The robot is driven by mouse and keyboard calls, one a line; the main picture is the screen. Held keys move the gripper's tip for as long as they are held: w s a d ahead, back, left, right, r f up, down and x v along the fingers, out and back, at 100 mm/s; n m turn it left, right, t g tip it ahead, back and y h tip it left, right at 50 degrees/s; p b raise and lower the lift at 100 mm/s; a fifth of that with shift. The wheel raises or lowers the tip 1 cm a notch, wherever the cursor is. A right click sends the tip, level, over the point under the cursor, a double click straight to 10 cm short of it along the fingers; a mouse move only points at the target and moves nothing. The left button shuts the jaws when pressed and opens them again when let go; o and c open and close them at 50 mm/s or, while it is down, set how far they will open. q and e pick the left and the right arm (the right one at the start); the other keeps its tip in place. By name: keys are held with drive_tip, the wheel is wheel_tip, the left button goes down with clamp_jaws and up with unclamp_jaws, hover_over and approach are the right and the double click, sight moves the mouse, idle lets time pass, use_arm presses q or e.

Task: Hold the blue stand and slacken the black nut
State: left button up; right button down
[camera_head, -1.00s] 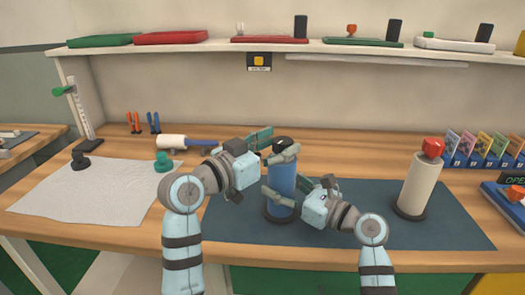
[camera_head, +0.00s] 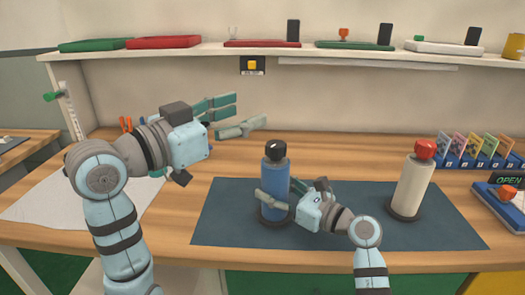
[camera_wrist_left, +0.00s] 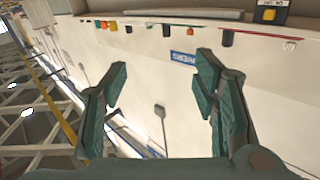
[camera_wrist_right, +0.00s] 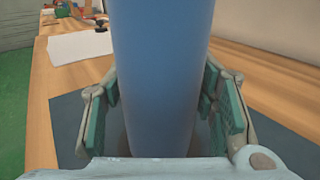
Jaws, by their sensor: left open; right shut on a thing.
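The blue stand (camera_head: 274,180) is upright on the dark mat, with the black nut (camera_head: 275,150) on its top. My right gripper (camera_head: 272,200) is shut around the lower part of the stand. In the right wrist view the blue stand (camera_wrist_right: 162,80) fills the space between the fingers (camera_wrist_right: 162,110). My left gripper (camera_head: 240,115) is open and empty, raised up and to the left of the nut and apart from it.
A white stand (camera_head: 413,185) with a red nut (camera_head: 425,149) stands on the right of the dark mat (camera_head: 340,228). A shelf (camera_head: 270,50) with trays runs along the back.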

sight(275, 145)
use_arm(q)
drive_tip(key=w+d+f+g+y, duration=0.1)
drive_tip(key=w+d+f, duration=0.1)
drive_tip(key=f, duration=0.1)
drive_tip(key=w+d+f+n+g+y, duration=0.1)
drive_tip(key=w+d+f, duration=0.1)
drive_tip(key=w+f, duration=0.1)
drive_tip(key=w+d+f+g+y, duration=0.1)
drive_tip(key=w+d+f, duration=0.2)
drive_tip(key=f, duration=0.1)
drive_tip(key=shift+w+f+n+y, duration=0.1)
drive_tip(key=shift+w+n+y, duration=0.15)
drive_tip(key=shift+n+y, duration=0.05)
drive_tip(key=shift+c, duration=0.4)
